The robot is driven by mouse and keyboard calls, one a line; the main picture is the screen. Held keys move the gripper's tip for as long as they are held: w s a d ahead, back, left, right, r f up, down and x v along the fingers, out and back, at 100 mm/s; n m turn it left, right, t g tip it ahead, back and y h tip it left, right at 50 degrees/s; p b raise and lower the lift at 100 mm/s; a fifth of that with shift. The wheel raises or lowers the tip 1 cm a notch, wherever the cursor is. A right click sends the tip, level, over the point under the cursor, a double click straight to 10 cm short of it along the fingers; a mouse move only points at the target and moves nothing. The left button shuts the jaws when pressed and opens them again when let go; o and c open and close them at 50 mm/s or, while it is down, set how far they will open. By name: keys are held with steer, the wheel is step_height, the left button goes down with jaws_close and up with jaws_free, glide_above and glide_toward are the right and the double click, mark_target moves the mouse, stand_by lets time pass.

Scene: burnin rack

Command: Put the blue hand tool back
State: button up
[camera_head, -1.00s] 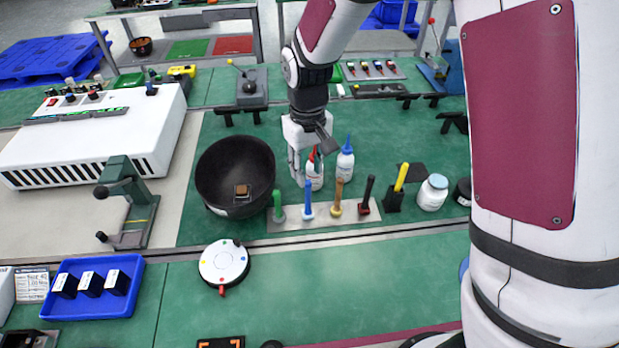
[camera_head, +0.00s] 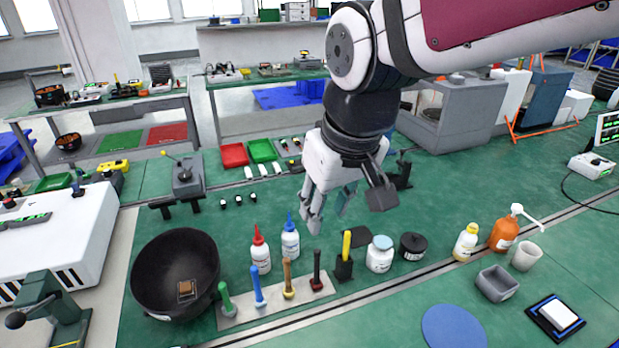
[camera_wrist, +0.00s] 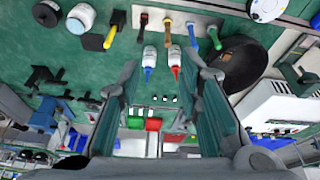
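A blue hand tool (camera_head: 258,285) stands upright on a light strip (camera_head: 227,320), between a green tool (camera_head: 226,300) and an orange-brown tool (camera_head: 288,280). A dark red-black tool (camera_head: 317,270) stands at the strip's right end. The blue tool also shows in the wrist view (camera_wrist: 192,33), standing on the strip beyond the fingertips. My gripper (camera_head: 328,205) is open and empty, above the bench and apart from the tools. It also shows in the wrist view (camera_wrist: 160,70), its two fingers wide apart with nothing between them.
A red-capped bottle (camera_head: 261,255) and a blue-capped bottle (camera_head: 290,242) stand behind the strip. A black bowl (camera_head: 150,265) is on the left. A yellow-handled tool in a black block (camera_head: 345,262), a white jar (camera_head: 380,256) and a black pot (camera_head: 413,247) stand on the right.

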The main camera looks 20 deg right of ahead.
steer(key=s+d+r+m+t, duration=0.1)
steer(key=s+d+r, duration=0.1)
steer(key=s, duration=0.6)
steer(key=shift+s+d+r+m+t, duration=0.2)
steer(key=shift+d+m+t, duration=0.1)
steer(key=shift+d, duration=0.15)
